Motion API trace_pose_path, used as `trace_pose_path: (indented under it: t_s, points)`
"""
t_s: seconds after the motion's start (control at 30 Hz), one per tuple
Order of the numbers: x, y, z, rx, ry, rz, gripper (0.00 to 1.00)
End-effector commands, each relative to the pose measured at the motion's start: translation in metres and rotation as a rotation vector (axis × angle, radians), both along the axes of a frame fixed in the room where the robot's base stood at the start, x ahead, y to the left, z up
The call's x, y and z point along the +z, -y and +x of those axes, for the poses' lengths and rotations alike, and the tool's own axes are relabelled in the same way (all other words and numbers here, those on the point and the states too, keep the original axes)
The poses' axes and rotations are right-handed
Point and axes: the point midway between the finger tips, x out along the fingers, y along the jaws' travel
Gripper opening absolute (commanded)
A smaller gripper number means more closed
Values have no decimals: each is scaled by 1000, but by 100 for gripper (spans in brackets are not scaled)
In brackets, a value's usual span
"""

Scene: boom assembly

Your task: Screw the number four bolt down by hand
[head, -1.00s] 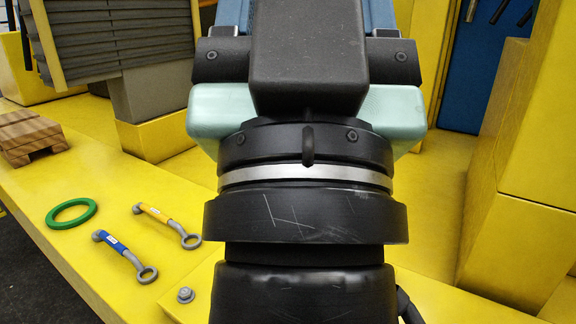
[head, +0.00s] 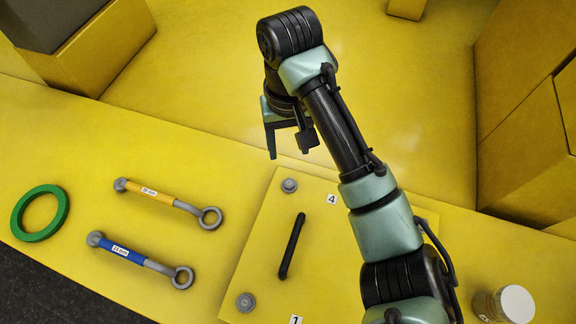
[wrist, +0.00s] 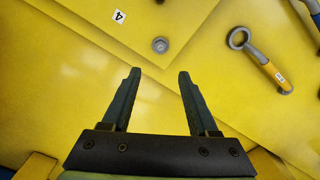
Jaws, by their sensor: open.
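The number four bolt (head: 289,185) is a grey hex bolt at the far left corner of a yellow plate (head: 262,240). The label 4 (head: 332,198) lies to its right. My gripper (head: 291,150) is open and empty above the surface, beyond the bolt in the head view. In the wrist view the bolt (wrist: 160,44) lies ahead of the gap between my open fingertips (wrist: 159,73), apart from them. The label 4 (wrist: 119,16) shows to its left there.
A black handle (head: 291,246) stands on the plate, with another bolt (head: 245,302) near label 1 (head: 295,320). A yellow-handled wrench (head: 170,202), a blue-handled wrench (head: 140,260) and a green ring (head: 40,213) lie to the left. A jar (head: 505,304) stands at right.

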Motion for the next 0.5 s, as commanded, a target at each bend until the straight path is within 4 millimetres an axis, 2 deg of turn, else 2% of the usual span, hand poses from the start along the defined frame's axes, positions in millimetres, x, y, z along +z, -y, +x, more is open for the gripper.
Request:
trace_pose_path:
  t_s: [0.03,0.2,0.5]
  points:
    - [-12,-2,-1,1,-5,3,60]
    - [-45,-3,-1,2,-2,6,60]
    - [-97,-1,-1,2,1,1,60]
